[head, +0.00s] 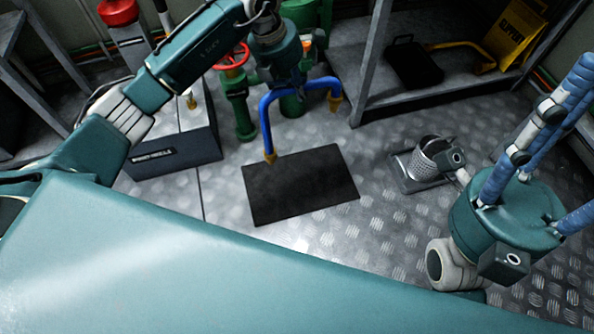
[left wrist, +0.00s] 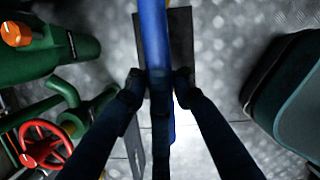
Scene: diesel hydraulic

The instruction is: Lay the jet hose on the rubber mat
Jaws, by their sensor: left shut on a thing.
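The jet hose (head: 266,125) is a bent blue pipe with brass-coloured ends. My left gripper (head: 296,82) is shut on its upper stretch and holds it up. One end hangs down over the back edge of the black rubber mat (head: 300,187), and the other end hangs to the right behind the mat. I cannot tell whether the near end touches the mat. In the left wrist view the fingers (left wrist: 158,88) close on both sides of the blue hose (left wrist: 153,40), with the dark mat (left wrist: 181,45) beneath.
Green pipework with a red valve wheel (head: 232,58) stands behind the mat. A dark box (head: 175,150) is on the left. A perforated metal basket (head: 430,158) sits on the right. A shelf (head: 450,85) holds a black item and a yellow sign. The mat's top looks bare.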

